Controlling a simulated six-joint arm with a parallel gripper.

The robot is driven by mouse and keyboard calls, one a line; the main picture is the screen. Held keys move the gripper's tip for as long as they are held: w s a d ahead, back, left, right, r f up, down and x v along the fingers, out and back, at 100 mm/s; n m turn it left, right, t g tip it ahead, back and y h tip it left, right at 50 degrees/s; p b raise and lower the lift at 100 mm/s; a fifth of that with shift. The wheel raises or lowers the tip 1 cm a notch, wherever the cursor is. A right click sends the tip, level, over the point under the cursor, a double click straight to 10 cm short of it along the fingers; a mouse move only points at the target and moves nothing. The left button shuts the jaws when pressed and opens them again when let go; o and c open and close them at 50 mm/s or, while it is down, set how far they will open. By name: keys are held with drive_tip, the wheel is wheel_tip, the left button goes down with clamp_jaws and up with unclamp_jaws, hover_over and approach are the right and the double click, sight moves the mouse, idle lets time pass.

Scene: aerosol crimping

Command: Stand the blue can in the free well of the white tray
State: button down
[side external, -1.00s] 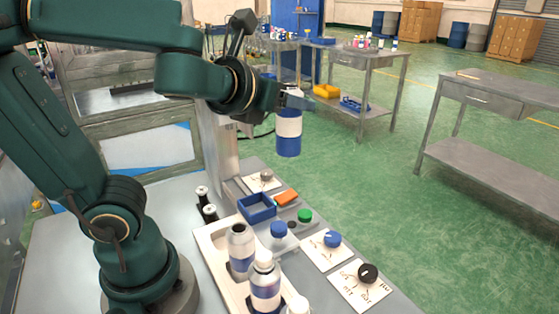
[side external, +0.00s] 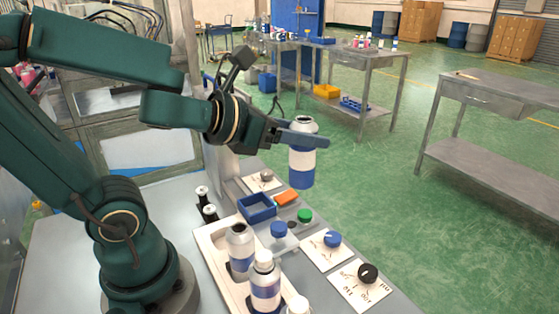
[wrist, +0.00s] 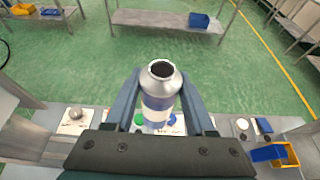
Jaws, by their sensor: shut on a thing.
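The blue can (side external: 302,160) has a silver open neck, a white band and a blue lower part. My gripper (side external: 312,142) is shut on it and holds it roughly upright in the air, well above the bench. In the wrist view the can (wrist: 158,105) sits between the two fingers of my gripper (wrist: 158,98). The white tray (side external: 211,245) lies on the bench, below the can and to its left in the side view. It holds a silver-necked can (side external: 240,250) and white-capped bottles (side external: 265,285). I cannot make out the free well.
A small blue bin (side external: 256,208), an orange block (side external: 287,197), a green knob (side external: 305,215), a blue knob (side external: 332,239) and a black knob (side external: 368,273) are near the tray. Air around the held can is clear.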

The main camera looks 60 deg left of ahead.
drive_tip(key=shift+w+d+r, duration=0.25)
drive_tip(key=shift+d+r, duration=0.1)
drive_tip(key=shift+d, duration=0.05)
drive_tip(key=shift+w+d+r+n+y, duration=0.15)
drive_tip(key=shift+w+r+y, duration=0.05)
drive_tip(key=shift+r, duration=0.2)
drive_tip(key=shift+w+d+r+n+y, duration=0.1)
drive_tip(key=shift+w+r+n+y, duration=0.1)
drive_tip(key=shift+r, duration=0.2)
drive_tip(key=shift+a+r+n+y, duration=0.35)
drive_tip(key=shift+r+n+y, duration=0.35)
drive_tip(key=shift+y, duration=0.1)
drive_tip(key=s+a+f+n+g+y, duration=0.2)
drive_tip(key=a+n+g+y, duration=0.3)
drive_tip(key=n+g, duration=0.3)
drive_tip(key=s+a+f+n+g+y, duration=0.3)
drive_tip(key=a+f+n+g+y, duration=0.1)
drive_tip(key=n+g, duration=0.4)
drive_tip(key=shift+s+a+f+n+y, duration=0.2)
drive_tip(key=shift+a+n+y, duration=0.5)
drive_tip(key=shift+n+y, duration=0.4)
wheel_tip(320, 180, down, 10)
drive_tip(key=shift+r, duration=0.25)
drive_tip(key=shift+f, duration=0.1)
